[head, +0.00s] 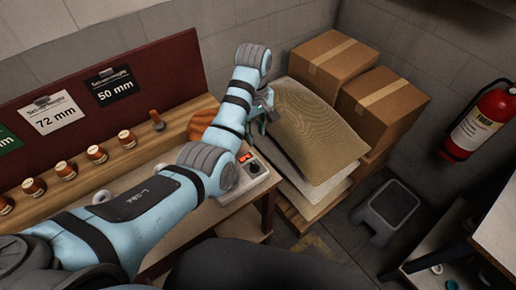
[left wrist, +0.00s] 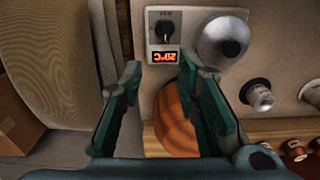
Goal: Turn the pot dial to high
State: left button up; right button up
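The pot dial, a small black knob (left wrist: 163,31), sits on a pale control box (left wrist: 150,14) above an orange display that reads about 20°C upside down. A rounded grey metal thing, perhaps the pot (left wrist: 222,42), is beside it. In the head view the dial (head: 254,168) and its box (head: 254,180) show just past my left forearm. My left gripper (head: 263,112) is open and empty, beyond the box. In the left wrist view its fingertips (left wrist: 160,70) point towards the dial and appear apart from it. The dial's exact setting is too small to read. My right gripper is out of view.
A striped orange-brown wooden form (left wrist: 172,118) shows between my left fingers. Tan sacks (head: 312,130) and cardboard boxes (head: 333,66) stand to the right of the bench. Several bobbins (head: 97,154) line the wooden ledge. A grey stool (head: 390,208) is on the floor.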

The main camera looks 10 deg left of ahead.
pick_arm(q)
jog(key=b, duration=0.2)
send_over(254, 163)
jog(key=s, duration=0.1)
notch_tip(254, 163, down, 8)
jog(key=shift+s+f, duration=0.1)
jog(key=shift+s, duration=0.05)
jog(key=f, duration=0.2)
jog(key=w+f+b, duration=0.1)
jog(key=f, duration=0.2)
jog(key=shift+w, duration=0.1)
jog(key=shift+f, duration=0.25)
jog(key=shift+s+r, duration=0.15)
jog(key=shift+s, duration=0.05)
jog(key=c, duration=0.3)
grip_shut()
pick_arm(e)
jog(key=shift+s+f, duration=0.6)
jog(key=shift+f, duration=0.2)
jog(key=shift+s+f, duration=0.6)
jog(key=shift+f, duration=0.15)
